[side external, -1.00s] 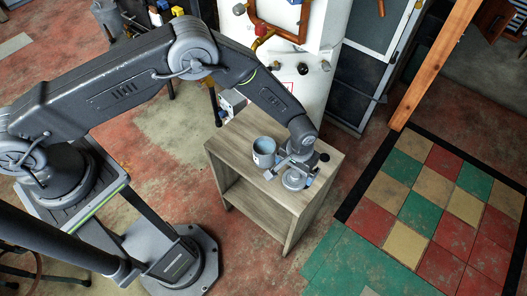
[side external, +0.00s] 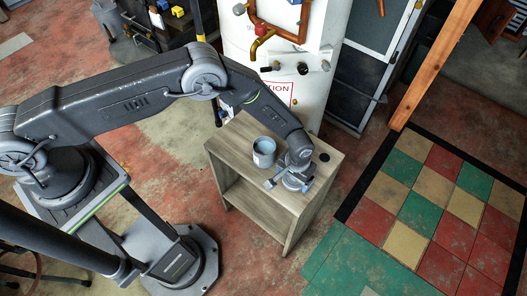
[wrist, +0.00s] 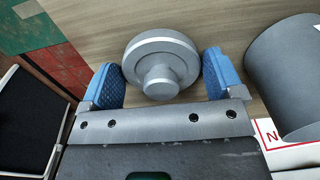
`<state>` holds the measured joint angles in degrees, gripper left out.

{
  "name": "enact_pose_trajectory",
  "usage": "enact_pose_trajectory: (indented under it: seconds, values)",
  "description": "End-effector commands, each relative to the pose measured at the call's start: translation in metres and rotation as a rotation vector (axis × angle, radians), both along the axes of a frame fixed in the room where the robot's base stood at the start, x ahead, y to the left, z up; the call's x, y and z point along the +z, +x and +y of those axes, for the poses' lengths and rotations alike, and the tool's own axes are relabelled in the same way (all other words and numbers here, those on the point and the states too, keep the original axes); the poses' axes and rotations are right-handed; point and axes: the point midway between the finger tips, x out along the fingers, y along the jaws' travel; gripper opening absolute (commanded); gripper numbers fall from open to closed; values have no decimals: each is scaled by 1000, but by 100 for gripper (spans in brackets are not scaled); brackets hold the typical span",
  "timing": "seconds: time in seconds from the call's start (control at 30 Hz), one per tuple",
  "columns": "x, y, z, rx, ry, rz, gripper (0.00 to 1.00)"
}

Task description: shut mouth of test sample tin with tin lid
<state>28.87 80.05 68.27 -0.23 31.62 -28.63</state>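The tin lid (wrist: 162,58) is a grey disc with a paler rim band and a round knob. It lies on the wooden cabinet top. In the wrist view it sits between the two blue finger pads of my gripper (wrist: 163,80), which is open. Whether the pads touch the lid I cannot tell. In the side view my gripper (side external: 291,183) is low over the cabinet top, largely hiding the lid. The test sample tin (side external: 264,150) is a grey-blue open cylinder with a label, standing upright to the left of my gripper. Its wall also shows in the wrist view (wrist: 285,75).
The wooden cabinet (side external: 232,152) has an open shelf below its top. A small dark round thing (side external: 324,157) is on its top at right. A white tank with copper pipes (side external: 290,60) stands close behind. A wooden post (side external: 435,65) stands at right.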

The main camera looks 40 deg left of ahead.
Motion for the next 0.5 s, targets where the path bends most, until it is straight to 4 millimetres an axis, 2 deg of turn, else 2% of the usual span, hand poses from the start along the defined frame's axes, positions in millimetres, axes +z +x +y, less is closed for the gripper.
enact_pose_trajectory:
  seconds: [0.07,0.33,0.5]
  values:
    - [0,0,0,0,0,0,79]
    - [0,0,0,0,0,0,53]
    - [3,0,0,0,0,-1,52]
